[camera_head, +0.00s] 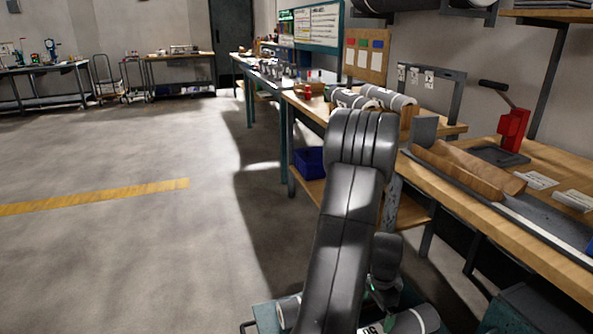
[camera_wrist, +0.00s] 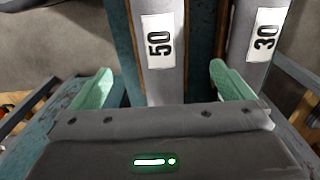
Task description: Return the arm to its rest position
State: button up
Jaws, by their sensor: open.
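In the wrist view my gripper (camera_wrist: 162,84) is open, its two pale green fingers wide apart. A grey roll labelled 50 (camera_wrist: 162,80) lies below and between the fingers; I cannot tell whether they touch it. A second grey roll labelled 30 (camera_wrist: 258,45) lies to its right. In the head view my dark arm reaches out and bends back down, and the gripper end is mostly hidden behind it. Grey rolls show low in that view, one at left (camera_head: 289,311) and one at right (camera_head: 417,320), on a teal carrier (camera_head: 266,318).
A wooden workbench (camera_head: 550,255) runs along the right, with two grey rolls (camera_head: 388,97) in a holder, a wooden trough (camera_head: 468,168) and a red lever press (camera_head: 513,130). A blue bin (camera_head: 309,161) sits on its lower shelf. The floor at left is open.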

aim_at(370, 332)
notch_tip(370, 332, down, 12)
jog(key=b, duration=0.5)
jog(key=shift+f, duration=0.25)
jog(key=shift+p, duration=0.35)
notch_tip(370, 332, up, 9)
jog(key=p, duration=0.7)
jog(key=shift+r, duration=0.2)
jog(key=w+a+r+n+p, duration=0.3)
jog(key=a+r+p, duration=0.3)
jog(key=r+p, duration=0.3)
jog(key=w+a+r+n+p, duration=0.3)
jog(key=a+r+n+p, duration=0.2)
jog(key=r+p, duration=0.5)
jog(key=shift+a+r, duration=0.5)
jog(key=shift+r, duration=0.5)
